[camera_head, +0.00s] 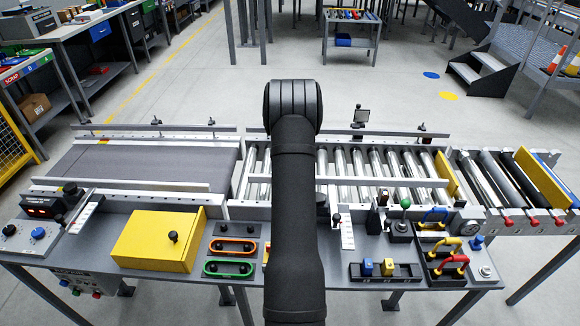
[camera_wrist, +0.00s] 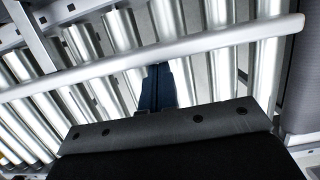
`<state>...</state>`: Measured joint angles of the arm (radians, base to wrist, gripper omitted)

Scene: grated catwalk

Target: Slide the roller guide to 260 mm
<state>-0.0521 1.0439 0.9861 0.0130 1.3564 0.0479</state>
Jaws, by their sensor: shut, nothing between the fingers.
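The roller guide (camera_head: 385,182) is a long pale metal rail over the near part of the roller conveyor. My arm covers part of it. A white scale strip (camera_head: 347,236) with a dark-knobbed handle beside it lies in front; its numbers are too small to read. In the wrist view, a silver rail (camera_wrist: 215,42), seemingly this guide, crosses diagonally over the rollers. My gripper (camera_wrist: 158,69) is shut and empty, its dark blue fingertips at the rail's lower edge. I cannot tell whether they touch it. In the head view my gripper is hidden by my arm.
A yellow box (camera_head: 160,240), a green-topped lever (camera_head: 401,222), a black tray (camera_head: 386,271) and red and yellow handles (camera_head: 447,252) crowd the front panel. A grey belt (camera_head: 140,170) lies left; a far rail (camera_head: 380,133) runs behind the rollers.

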